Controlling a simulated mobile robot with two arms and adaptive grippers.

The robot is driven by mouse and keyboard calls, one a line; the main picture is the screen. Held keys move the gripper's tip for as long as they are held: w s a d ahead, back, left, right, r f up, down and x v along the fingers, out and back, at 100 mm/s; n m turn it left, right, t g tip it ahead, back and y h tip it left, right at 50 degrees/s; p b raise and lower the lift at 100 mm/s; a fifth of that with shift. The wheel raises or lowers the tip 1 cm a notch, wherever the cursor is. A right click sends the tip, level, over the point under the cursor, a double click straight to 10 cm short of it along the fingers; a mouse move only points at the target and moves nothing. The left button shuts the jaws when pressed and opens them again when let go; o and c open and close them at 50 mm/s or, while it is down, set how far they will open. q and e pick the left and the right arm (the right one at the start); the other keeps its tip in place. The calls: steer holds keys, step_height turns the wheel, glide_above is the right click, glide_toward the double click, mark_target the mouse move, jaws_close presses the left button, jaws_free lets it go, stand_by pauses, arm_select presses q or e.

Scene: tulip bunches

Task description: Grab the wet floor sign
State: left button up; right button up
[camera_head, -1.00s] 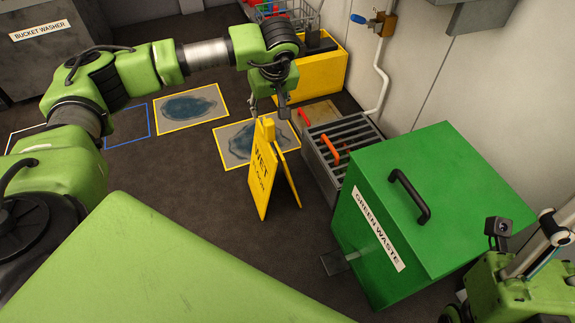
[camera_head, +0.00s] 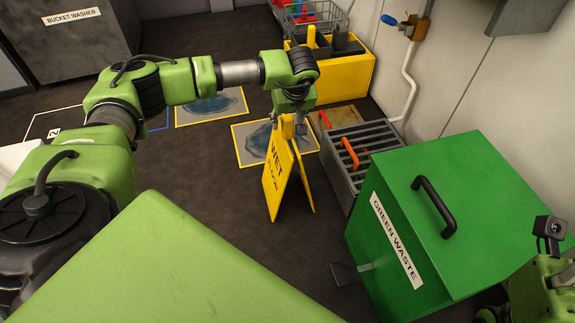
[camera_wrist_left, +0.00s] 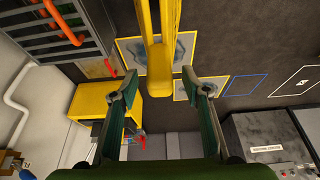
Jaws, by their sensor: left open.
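The yellow wet floor sign (camera_head: 277,172) stands upright on the dark floor, its two panels spread like a tent. My left gripper (camera_head: 290,122) is at the top of the sign in the head view. In the left wrist view my left gripper (camera_wrist_left: 164,88) is open, with one finger on each side of the sign's top (camera_wrist_left: 159,62). A gap shows between each finger and the sign. My right arm is partly in view at the lower right, but its gripper fingers are not visible.
A green waste bin (camera_head: 465,205) with a black handle stands to the right. A grey slatted crate (camera_head: 345,180) with orange handles and a yellow cart (camera_head: 345,80) stand behind. Yellow-framed floor mats (camera_head: 250,150) lie near the sign.

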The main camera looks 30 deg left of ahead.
arm_select(q)
steer(key=shift+b+x, duration=0.3)
steer(key=shift+x, duration=0.85)
jaws_close()
steer(key=shift+w+r, duration=0.1)
steer(key=shift+r, duration=0.15)
